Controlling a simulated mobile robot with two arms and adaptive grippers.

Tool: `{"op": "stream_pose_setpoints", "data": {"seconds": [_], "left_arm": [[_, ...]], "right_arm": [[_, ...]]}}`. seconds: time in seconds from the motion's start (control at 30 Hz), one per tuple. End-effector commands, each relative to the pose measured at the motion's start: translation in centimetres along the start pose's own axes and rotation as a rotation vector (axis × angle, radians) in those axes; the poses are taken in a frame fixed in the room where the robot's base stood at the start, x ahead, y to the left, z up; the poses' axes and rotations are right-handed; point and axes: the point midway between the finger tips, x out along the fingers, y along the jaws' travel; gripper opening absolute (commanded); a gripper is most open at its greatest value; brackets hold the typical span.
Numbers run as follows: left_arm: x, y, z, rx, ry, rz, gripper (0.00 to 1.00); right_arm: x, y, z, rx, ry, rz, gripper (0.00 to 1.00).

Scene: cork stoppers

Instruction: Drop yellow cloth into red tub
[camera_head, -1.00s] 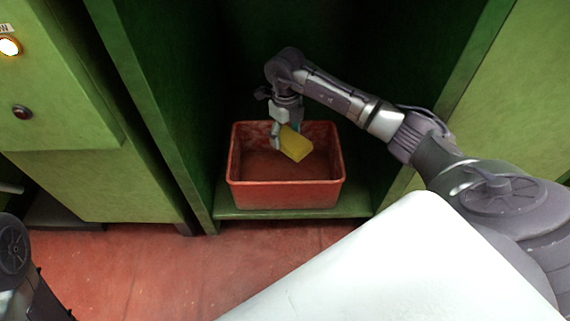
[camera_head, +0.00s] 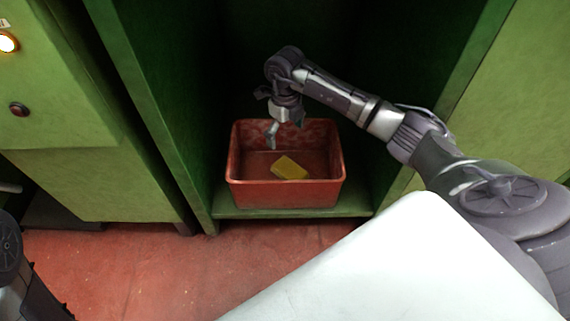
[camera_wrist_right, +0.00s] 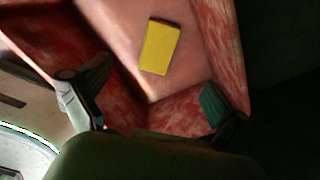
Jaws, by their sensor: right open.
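The yellow cloth (camera_head: 289,167), a small folded-looking block, lies on the floor of the red tub (camera_head: 285,194). In the right wrist view the cloth (camera_wrist_right: 160,47) lies flat inside the tub (camera_wrist_right: 130,60), clear of the tub walls. My right gripper (camera_head: 286,133) is above the tub, over its back left part, with its fingers apart and nothing between them. In the right wrist view its two fingertips (camera_wrist_right: 150,97) are widely spaced, apart from the cloth. My left gripper is not seen; only part of my left arm shows at the lower left edge.
The tub stands on a green shelf (camera_head: 230,213) inside a dark green recess. Green cabinet walls (camera_head: 160,120) flank it on both sides. The red floor (camera_head: 180,265) in front is clear.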

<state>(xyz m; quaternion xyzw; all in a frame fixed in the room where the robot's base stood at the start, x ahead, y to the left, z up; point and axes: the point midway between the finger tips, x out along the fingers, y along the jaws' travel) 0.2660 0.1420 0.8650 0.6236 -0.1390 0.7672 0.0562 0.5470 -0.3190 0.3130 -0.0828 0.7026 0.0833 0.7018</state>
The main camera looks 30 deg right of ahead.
Motion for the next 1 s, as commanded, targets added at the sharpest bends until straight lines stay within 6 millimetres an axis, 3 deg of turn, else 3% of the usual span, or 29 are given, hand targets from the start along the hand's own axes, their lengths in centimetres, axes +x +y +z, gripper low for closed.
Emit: {"op": "stream_pose_setpoints", "data": {"seconds": [0.53,0.7,1.0], "left_arm": [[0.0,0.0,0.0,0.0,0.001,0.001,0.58],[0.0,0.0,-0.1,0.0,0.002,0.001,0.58],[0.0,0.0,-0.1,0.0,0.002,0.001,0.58]], "right_arm": [[-10.0,0.0,0.1,0.0,-0.004,-0.001,0.99],[-11.5,0.0,0.0,0.0,-0.002,-0.001,0.99],[-11.7,0.0,0.0,0.0,0.0,0.0,0.99]]}}
